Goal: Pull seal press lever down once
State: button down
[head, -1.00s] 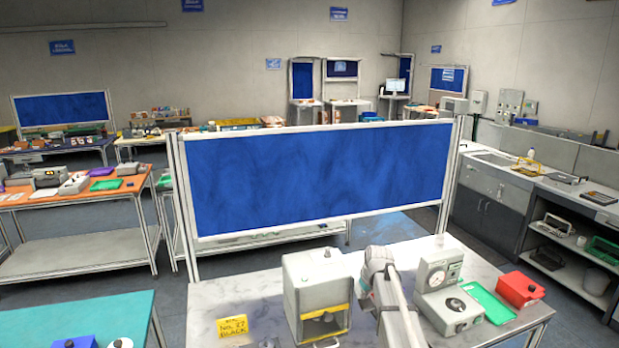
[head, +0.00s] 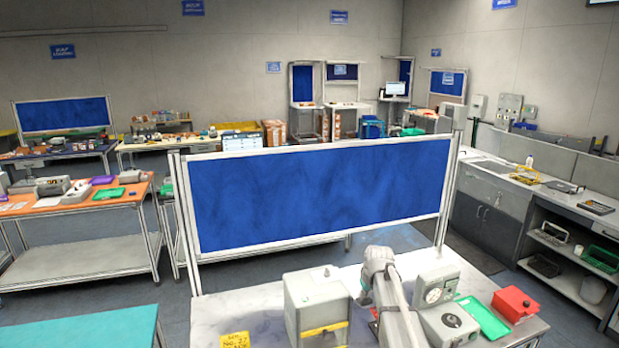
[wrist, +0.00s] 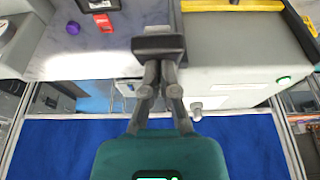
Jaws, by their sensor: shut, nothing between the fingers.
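The seal press appears to be the pale grey box-shaped machine with a yellow front strip (head: 318,300) on the near table. In the wrist view its grey body (wrist: 235,65) fills the right side, with a yellow strip at the top. My gripper (wrist: 159,67) is shut and empty, left of this body. A dark crossbar (wrist: 158,45) lies right at the fingertips; it looks like a lever handle, but I cannot tell whether the fingers touch it. In the head view my arm stands just right of the press, and my gripper is hidden.
A grey device with a dial (head: 437,290) stands right of my arm, with a green tray (head: 484,318) and a red box (head: 515,304) beyond. A yellow sign (head: 235,340) lies left of the press. A blue panel (head: 320,195) borders the table's far edge.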

jog(key=shift+r+p, duration=0.9)
jog(key=shift+r, duration=0.35)
jog(key=shift+r, duration=0.1)
jog(key=shift+r+p, duration=1.9)
jog(key=shift+p, duration=0.1)
jog(key=shift+s+f, duration=0.1)
jog(key=shift+f, duration=0.1)
jog(key=s+f+m+g+h+b, duration=0.1)
jog(key=s+f+m+g+b, duration=0.2)
jog(key=s+f+b, duration=2.1)
jog(key=s+a+f, duration=0.1)
jog(key=s, duration=0.3)
jog(key=shift+s+m, duration=0.2)
jog(key=shift+m, duration=0.1)
